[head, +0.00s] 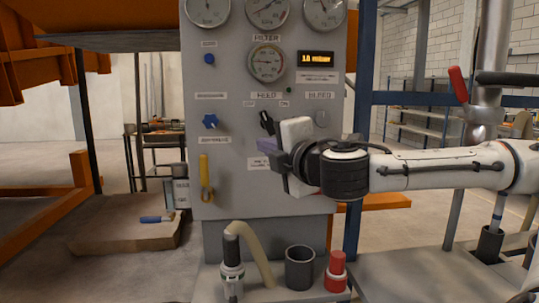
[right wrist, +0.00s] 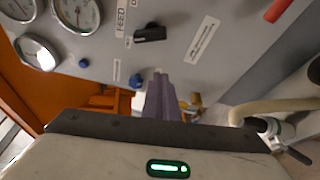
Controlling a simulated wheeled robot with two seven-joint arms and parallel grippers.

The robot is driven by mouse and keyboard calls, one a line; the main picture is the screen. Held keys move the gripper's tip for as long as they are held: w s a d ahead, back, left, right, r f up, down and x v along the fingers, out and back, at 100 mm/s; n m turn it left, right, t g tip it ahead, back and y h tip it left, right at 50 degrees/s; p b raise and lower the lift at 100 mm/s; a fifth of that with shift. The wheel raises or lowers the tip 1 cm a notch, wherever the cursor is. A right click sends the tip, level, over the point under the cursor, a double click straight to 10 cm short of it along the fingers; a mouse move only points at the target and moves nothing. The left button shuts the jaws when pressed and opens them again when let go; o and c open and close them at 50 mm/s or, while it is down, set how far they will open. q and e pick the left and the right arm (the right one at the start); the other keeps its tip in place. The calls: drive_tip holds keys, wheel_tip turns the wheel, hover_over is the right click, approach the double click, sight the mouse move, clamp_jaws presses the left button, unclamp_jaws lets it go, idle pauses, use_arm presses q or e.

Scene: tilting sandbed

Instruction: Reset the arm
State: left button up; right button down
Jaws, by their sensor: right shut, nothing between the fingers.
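My right arm comes in from the right in the head view. I cannot tell whether the fingers touch the panel. The gripper and wrist hide part of the panel's lower right. My left gripper is not in view.
The panel carries several gauges (head: 267,63), a lit display (head: 317,58), blue knobs (head: 210,121) and a yellow handle (head: 205,176). Below stand a hose nozzle (head: 232,270), a dark cup (head: 299,267) and a red-topped item (head: 337,270). A brush (head: 157,219) lies at left.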

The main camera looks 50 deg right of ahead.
drive_tip(key=shift+s+a+r, duration=0.1)
drive_tip(key=shift+s+a, duration=0.2)
drive_tip(key=shift+s, duration=0.35)
drive_tip(key=w+a+f+m+g+y, duration=0.1)
drive_tip(key=w+a+f+y, duration=0.3)
drive_tip(key=f, duration=0.7)
drive_tip(key=a+f+m+g+y, duration=0.1)
drive_tip(key=a+f, duration=0.5)
drive_tip(key=f, duration=0.4)
drive_tip(key=w+a+f+m+g+y, duration=0.1)
drive_tip(key=a+f+y, duration=0.25)
drive_tip(key=f, duration=0.75)
drive_tip(key=s+a+f+m+g, duration=0.2)
drive_tip(key=s+a+f+m, duration=0.3)
drive_tip(key=s+a+f, duration=0.4)
drive_tip(key=s+a+f+m+g+y, duration=0.1)
drive_tip(key=s+a+f+m, duration=0.3)
drive_tip(key=s+a+f, duration=0.5)
drive_tip(key=s+f+g, duration=0.1)
drive_tip(key=s+f, duration=0.3)
drive_tip(key=f, duration=0.6)
drive_tip(key=shift+f+m, duration=0.15)
drive_tip(key=shift+m, duration=0.25)
